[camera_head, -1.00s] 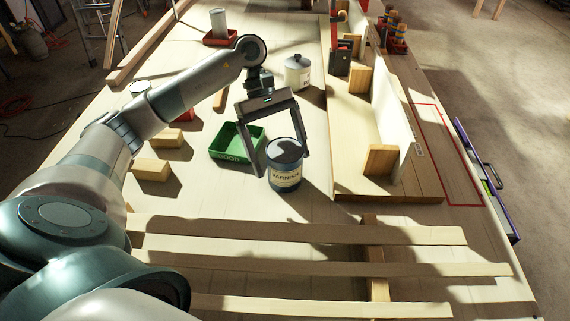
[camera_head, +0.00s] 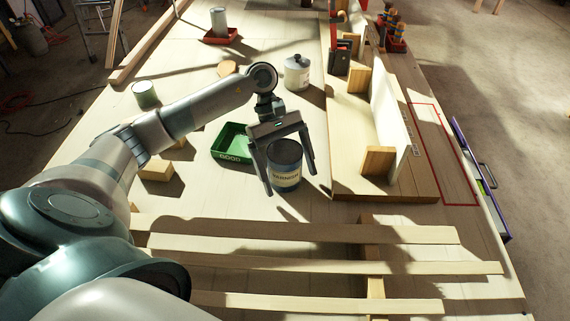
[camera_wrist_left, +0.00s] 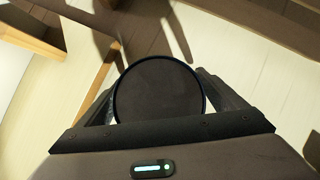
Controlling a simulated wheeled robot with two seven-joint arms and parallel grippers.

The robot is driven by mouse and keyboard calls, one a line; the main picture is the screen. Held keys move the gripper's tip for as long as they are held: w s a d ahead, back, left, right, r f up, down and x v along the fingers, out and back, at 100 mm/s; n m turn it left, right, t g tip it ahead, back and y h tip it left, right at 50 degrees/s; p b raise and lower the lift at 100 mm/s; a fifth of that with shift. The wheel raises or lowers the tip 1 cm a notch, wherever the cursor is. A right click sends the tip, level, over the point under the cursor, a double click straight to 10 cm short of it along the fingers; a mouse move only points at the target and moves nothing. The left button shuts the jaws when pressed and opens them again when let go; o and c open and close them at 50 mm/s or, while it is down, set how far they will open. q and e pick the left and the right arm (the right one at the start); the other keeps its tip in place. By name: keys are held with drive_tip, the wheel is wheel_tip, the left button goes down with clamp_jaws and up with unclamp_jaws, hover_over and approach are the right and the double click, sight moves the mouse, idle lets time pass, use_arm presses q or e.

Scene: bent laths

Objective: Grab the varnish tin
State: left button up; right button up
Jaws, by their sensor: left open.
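The varnish tin (camera_head: 285,172) is a dark blue can with a cream label, upright on the workbench in the head view. My left gripper (camera_head: 291,184) is open and lowered over it, one finger on each side of the tin. In the left wrist view the tin's dark round lid (camera_wrist_left: 159,92) lies between the fingers. Small gaps seem to show beside the lid, but I cannot tell whether a finger touches the tin. My right gripper is not in view.
A green tray (camera_head: 233,143) stands just left of the tin. Bent laths (camera_head: 300,232) lie across the near bench. A raised board with wooden blocks (camera_head: 378,161) is to the right. A white canister (camera_head: 297,72) stands behind.

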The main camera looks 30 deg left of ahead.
sight(286, 153)
use_arm(q)
drive_tip(key=shift+r, duration=0.1)
drive_tip(key=c, duration=1.5)
drive_tip(key=shift+c, duration=0.2)
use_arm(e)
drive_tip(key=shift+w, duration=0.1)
